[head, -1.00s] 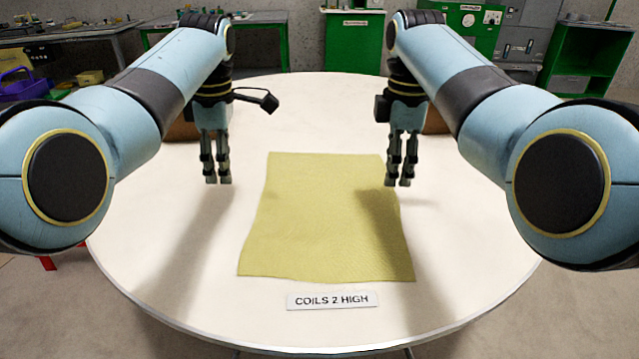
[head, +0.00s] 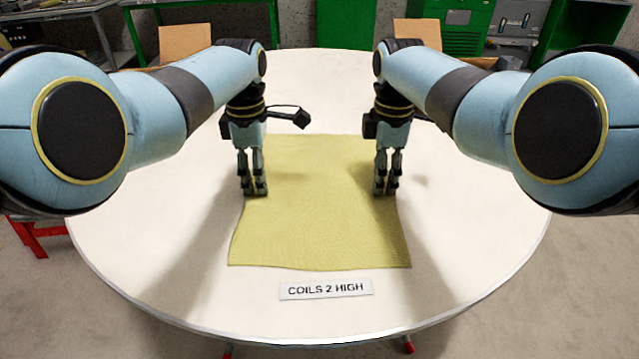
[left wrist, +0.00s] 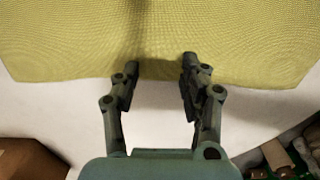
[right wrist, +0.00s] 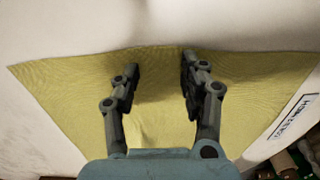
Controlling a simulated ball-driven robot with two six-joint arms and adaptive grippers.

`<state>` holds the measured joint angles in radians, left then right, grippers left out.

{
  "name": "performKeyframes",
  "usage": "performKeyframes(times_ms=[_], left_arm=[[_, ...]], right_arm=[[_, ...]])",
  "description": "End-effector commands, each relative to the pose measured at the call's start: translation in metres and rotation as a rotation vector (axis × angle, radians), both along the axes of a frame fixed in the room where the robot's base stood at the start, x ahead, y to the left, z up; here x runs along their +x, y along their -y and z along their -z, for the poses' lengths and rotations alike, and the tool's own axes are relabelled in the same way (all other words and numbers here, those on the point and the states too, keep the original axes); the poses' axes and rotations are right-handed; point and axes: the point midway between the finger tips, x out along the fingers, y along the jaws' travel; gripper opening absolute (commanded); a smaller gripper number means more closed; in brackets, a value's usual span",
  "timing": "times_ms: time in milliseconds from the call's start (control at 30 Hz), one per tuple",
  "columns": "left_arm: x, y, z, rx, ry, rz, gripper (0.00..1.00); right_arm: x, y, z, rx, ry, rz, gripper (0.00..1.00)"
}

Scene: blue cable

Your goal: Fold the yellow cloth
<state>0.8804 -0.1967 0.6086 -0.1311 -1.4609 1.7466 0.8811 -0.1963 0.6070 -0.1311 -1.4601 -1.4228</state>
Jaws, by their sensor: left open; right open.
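The yellow cloth (head: 315,230) lies spread flat on the round white table, with slightly wavy edges. My left gripper (head: 254,190) points down at the cloth's left edge, its fingers apart and empty. In the left wrist view its fingertips (left wrist: 160,65) straddle a stretch of cloth just inside that edge. My right gripper (head: 385,190) points down just inside the right edge, also open. In the right wrist view its fingertips (right wrist: 160,65) are over the cloth close to its edge. Whether either set of fingertips touches the cloth I cannot tell.
A white card reading "COILS 2 HIGH" (head: 326,289) lies in front of the cloth. The table (head: 180,270) is otherwise clear around it. Open cardboard boxes stand behind, at the left (head: 185,42) and right (head: 415,32). Green cabinets (head: 445,40) are further back.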

Motion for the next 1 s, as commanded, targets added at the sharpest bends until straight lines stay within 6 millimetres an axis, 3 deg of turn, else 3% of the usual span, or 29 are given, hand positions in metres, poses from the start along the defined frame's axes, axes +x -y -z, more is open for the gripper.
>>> performKeyframes(times_ms=[267, 900, 1000], left_arm=[[-0.0002, -0.0003, 0.0038, 0.0, -0.001, 0.0, 0.43], [-0.0015, -0.0006, 0.0061, 0.001, -0.004, 0.0, 0.01], [-0.0018, -0.0007, 0.0066, 0.001, -0.005, 0.0, 0.0]], right_arm=[[-0.0003, 0.0, 0.0039, 0.0, -0.001, 0.0, 0.43], [-0.0017, 0.0002, 0.0064, 0.0, -0.004, 0.0, 0.01], [-0.002, 0.0003, 0.0069, 0.0, -0.005, 0.0, 0.0]])
